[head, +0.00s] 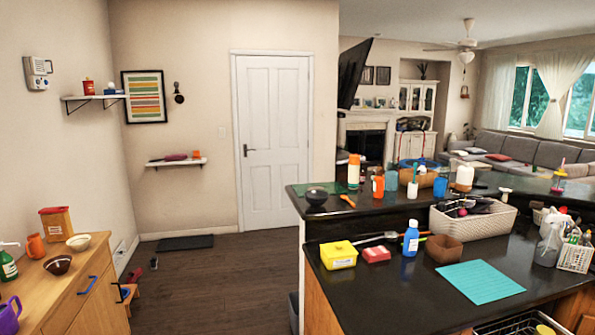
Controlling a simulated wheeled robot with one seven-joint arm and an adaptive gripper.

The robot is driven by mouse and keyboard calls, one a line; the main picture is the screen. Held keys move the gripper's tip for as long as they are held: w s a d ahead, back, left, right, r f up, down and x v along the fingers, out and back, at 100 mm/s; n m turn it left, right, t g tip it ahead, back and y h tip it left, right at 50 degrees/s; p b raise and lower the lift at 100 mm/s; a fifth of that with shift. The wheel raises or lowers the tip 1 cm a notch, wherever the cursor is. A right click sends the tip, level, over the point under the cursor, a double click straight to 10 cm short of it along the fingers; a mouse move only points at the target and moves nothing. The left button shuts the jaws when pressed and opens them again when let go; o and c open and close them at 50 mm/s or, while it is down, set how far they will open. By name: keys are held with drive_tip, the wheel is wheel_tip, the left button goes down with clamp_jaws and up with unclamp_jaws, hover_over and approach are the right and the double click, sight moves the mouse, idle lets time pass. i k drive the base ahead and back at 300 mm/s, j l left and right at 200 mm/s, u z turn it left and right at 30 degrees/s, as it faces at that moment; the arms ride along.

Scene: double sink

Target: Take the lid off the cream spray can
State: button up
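A tall cream and orange can (354,172) stands upright on the raised dark counter (330,207), near its back left edge. It looks like the cream spray can, but it is small in the head view. Its upper part looks orange; I cannot clearly tell the lid from the body. My gripper is not in view.
An orange cup (378,187), a dark bowl (316,198) and a white bottle (464,178) stand on the raised counter. The lower counter holds a yellow box (338,255), a blue bottle (411,238), a basket (474,221) and a teal mat (479,282). The wooden floor (215,280) is open at left centre.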

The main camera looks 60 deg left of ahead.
sight(355, 159)
drive_tip(key=u, duration=1.8)
drive_tip(key=i+j+u, duration=0.85)
drive_tip(key=i, duration=0.45)
drive_tip(key=i+u, duration=0.25)
drive_tip(key=i, duration=0.45)
drive_tip(key=i+z, duration=0.2)
drive_tip(key=i, duration=0.85)
drive_tip(key=i+z, duration=0.25)
drive_tip(key=i, duration=1.8)
drive_tip(key=i+j, duration=0.1)
drive_tip(key=i, duration=0.9)
drive_tip(key=i+l+z, duration=0.15)
drive_tip(key=i+z, duration=0.75)
drive_tip(key=i+j+z, duration=0.1)
drive_tip(key=i+z, duration=0.35)
drive_tip(key=i+j+z, duration=0.4)
drive_tip(key=i+l+z, duration=0.25)
drive_tip(key=z, duration=0.15)
drive_tip(key=i+l+z, duration=0.15)
drive_tip(key=z, duration=0.2)
drive_tip(key=i+z, duration=0.75)
drive_tip(key=k+l, duration=0.05)
drive_tip(key=k, duration=0.05)
